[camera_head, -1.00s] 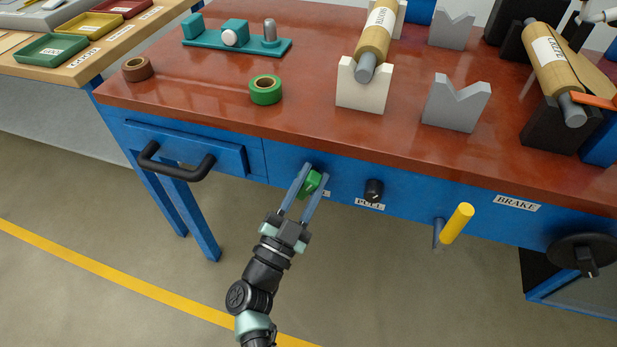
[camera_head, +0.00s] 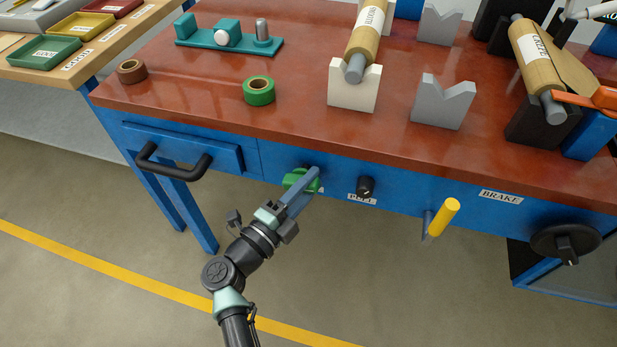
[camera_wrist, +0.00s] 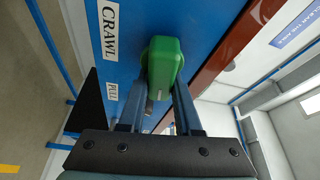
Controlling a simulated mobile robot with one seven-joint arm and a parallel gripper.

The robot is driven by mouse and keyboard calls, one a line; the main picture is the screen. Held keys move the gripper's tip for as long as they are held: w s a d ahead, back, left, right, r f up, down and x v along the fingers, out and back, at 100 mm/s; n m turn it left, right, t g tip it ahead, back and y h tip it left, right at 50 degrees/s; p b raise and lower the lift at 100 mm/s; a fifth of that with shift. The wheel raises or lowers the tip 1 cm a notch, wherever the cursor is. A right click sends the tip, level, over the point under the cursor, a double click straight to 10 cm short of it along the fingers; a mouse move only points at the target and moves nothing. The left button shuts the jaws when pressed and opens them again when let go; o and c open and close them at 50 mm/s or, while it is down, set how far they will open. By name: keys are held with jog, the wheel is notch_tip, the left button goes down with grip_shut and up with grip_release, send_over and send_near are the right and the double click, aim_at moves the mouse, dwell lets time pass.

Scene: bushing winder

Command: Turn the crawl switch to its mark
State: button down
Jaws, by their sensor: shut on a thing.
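The crawl switch is a green knob (camera_head: 293,181) on the blue front panel (camera_head: 280,162), below the tabletop edge. My gripper (camera_head: 309,182) is shut on it, coming from below and in front. In the wrist view the green knob (camera_wrist: 163,62) sits between the two fingertips (camera_wrist: 157,88), close to the panel. The CRAWL label (camera_wrist: 110,32) lies beside the knob there. In the head view the fingers hide part of the knob and most of this label. I cannot make out the switch's mark in either view.
Right of the switch are a black knob (camera_head: 366,187) above a PULL label, a yellow handle (camera_head: 444,217) and a black brake wheel (camera_head: 566,242). A drawer with a black handle (camera_head: 174,165) is to the left. The floor in front is clear.

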jog(key=shift+f+m+g+p, duration=0.15)
jog(key=shift+m+g+p, duration=0.2)
jog(key=shift+m, duration=0.55)
jog(key=shift+f, duration=0.1)
jog(key=c, duration=0.6)
grip_release()
jog(key=p+v, duration=0.1)
jog(key=v, duration=1.2)
jog(key=shift+r, duration=0.2)
jog(key=shift+d, duration=0.1)
